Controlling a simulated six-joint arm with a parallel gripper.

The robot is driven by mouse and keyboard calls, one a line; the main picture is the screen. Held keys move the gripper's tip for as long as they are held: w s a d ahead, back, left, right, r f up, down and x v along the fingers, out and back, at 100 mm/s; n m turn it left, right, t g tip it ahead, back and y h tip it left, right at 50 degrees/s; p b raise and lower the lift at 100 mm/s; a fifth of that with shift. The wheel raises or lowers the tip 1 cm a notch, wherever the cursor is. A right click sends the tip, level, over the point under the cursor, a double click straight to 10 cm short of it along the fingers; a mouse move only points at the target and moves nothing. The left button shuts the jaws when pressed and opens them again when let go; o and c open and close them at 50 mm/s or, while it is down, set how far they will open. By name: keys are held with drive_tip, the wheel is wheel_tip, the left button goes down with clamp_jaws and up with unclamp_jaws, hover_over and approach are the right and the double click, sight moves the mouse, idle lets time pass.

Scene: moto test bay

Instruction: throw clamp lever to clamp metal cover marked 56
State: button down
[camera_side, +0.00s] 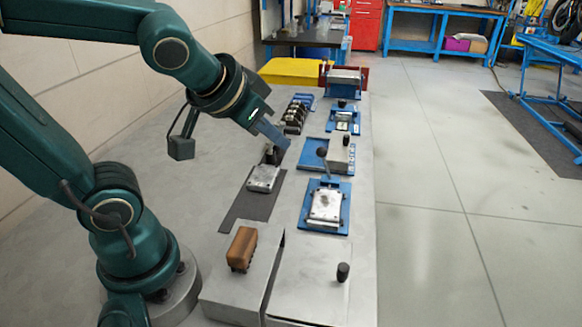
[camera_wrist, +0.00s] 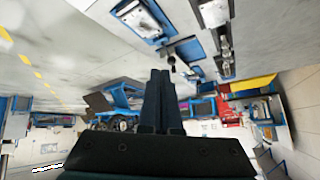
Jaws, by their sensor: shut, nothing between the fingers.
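My gripper (camera_side: 283,142) is shut and empty, held above the bench near the middle of the row of fixtures. Its two fingers lie together in the wrist view (camera_wrist: 160,74). A silvery metal cover (camera_side: 326,204) lies on a blue fixture; a similar cover on a blue plate shows at the top of the wrist view (camera_wrist: 139,17). A lever with a dark round knob (camera_side: 322,152) stands at the blue fixture beyond it, right of my gripper and apart from it. Another metal piece (camera_side: 263,178) sits on a dark mat. I cannot read the number 56 on any cover.
A grey block (camera_side: 341,152) stands beside the knobbed lever. A black-and-metal row device (camera_side: 296,113), a blue-red vise-like fixture (camera_side: 343,77) and a yellow bin (camera_side: 291,71) are farther back.

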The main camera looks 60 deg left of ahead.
drive_tip(key=s+d+f, duration=0.1)
drive_tip(key=s, duration=0.1)
drive_tip(key=s+d+g+h, duration=0.1)
drive_tip(key=s+d, duration=0.1)
drive_tip(key=s, duration=0.1)
drive_tip(key=s+d+f+m+g+h, duration=0.1)
drive_tip(key=s, duration=0.1)
drive_tip(key=shift+s+d+f, duration=0.25)
drive_tip(key=shift+s+f, duration=0.05)
drive_tip(key=shift+s, duration=0.05)
drive_tip(key=shift+s+f+m, duration=0.1)
drive_tip(key=shift+s+m, duration=0.1)
drive_tip(key=shift+m, duration=0.3)
drive_tip(key=w+a+r+m+g+y, duration=0.1)
drive_tip(key=w+a+r+m+y, duration=0.15)
drive_tip(key=w+r+m, duration=0.8)
drive_tip(key=m+g, duration=0.2)
drive_tip(key=m, duration=0.1)
hover_over(326, 164)
drive_tip(key=s+d, duration=0.1)
drive_tip(key=d, duration=0.1)
wheel_tip(326, 164, down, 16)
drive_tip(key=shift+f+y, duration=0.2)
drive_tip(key=shift+y, duration=0.25)
drive_tip(key=shift+a, duration=0.1)
